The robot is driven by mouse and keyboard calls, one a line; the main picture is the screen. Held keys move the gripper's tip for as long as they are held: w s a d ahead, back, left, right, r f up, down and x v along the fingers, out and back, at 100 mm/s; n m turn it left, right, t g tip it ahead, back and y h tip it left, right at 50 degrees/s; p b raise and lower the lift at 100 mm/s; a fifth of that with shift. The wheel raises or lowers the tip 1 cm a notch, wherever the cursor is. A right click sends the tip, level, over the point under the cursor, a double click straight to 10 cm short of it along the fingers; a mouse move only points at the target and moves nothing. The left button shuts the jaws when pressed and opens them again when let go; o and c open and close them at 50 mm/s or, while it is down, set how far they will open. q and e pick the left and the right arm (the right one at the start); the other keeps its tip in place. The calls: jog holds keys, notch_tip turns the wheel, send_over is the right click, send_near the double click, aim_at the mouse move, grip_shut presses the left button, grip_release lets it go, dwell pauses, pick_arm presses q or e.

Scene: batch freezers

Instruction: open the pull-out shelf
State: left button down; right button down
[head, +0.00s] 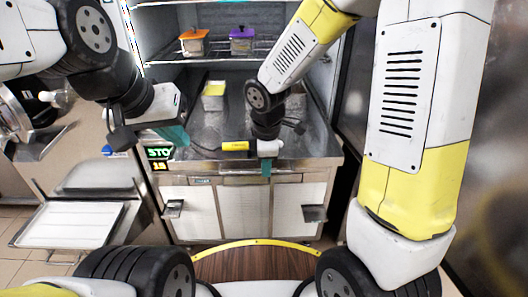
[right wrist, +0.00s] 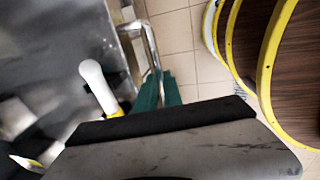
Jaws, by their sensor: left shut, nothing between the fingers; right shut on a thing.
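A steel shelf-like surface (head: 310,140) extends below the open cabinet, its front edge above the white doors. My right gripper (head: 267,166) is at this front edge, teal fingertips pointing down. In the right wrist view, its teal fingers (right wrist: 159,92) are shut on a thin metal bar (right wrist: 150,42) that looks like a handle along the edge. My left gripper (head: 176,136) is shut and empty above the left end of the surface. The wrist housing hides part of the grip.
Orange-lidded (head: 194,41) and purple-lidded (head: 242,39) containers stand on a wire rack above. A white tray (head: 70,224) is at lower left. Door handles (head: 174,209) project below.

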jog(key=c, duration=1.5)
grip_release()
jog(key=shift+r, duration=0.1)
jog(key=r, duration=0.3)
jog(key=s+r, duration=0.1)
jog(key=r, duration=0.3)
jog(key=shift+s+r, duration=0.2)
jog(key=shift+r, duration=0.05)
jog(key=s+d+r+m+t, duration=0.1)
jog(key=s+d+r+m, duration=0.2)
jog(key=s+m, duration=0.1)
jog(key=s+d+r+m+t+y, duration=0.1)
jog(key=s+d+r+m, duration=0.3)
jog(key=m, duration=0.3)
jog(key=s+d+r+m+t+y, duration=0.1)
jog(key=s+d+r+m+t, duration=0.1)
jog(key=m, duration=0.4)
jog(key=shift+s+d+r, duration=0.9)
jog(key=shift+d+r, duration=0.1)
jog(key=shift+d, duration=0.05)
